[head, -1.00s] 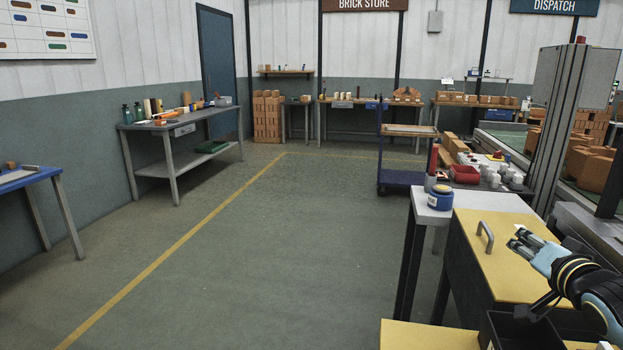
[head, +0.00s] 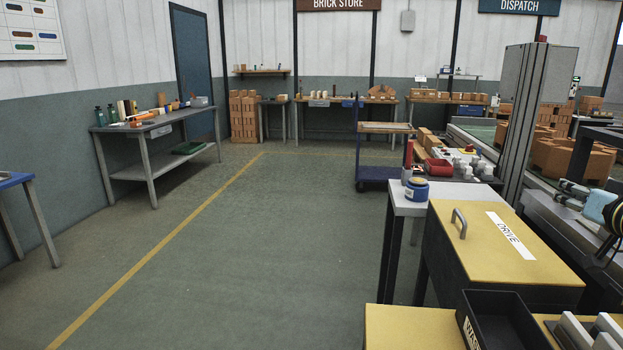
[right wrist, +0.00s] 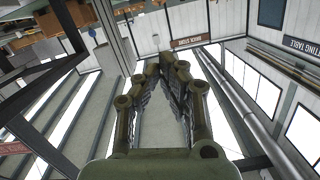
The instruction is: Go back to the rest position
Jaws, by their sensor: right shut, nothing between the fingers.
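My right gripper (head: 569,194) is at the right edge of the head view, held up beyond the yellow-topped box. Its fingers point left and look empty. In the right wrist view my right gripper (right wrist: 166,65) shows its two fingers converging at the tips, shut with nothing between them. Beyond them are the roof, wall panels and signs, with no object close to the tips. My left gripper is not in the head view.
The yellow-topped box (head: 490,262) marked DRIVE has a metal handle. A black bin (head: 500,322) sits in front of it. A blue jar (head: 416,189) stands on the grey table (head: 405,206) behind. A blue trolley (head: 380,172) is farther back. The floor (head: 240,260) at centre-left is clear.

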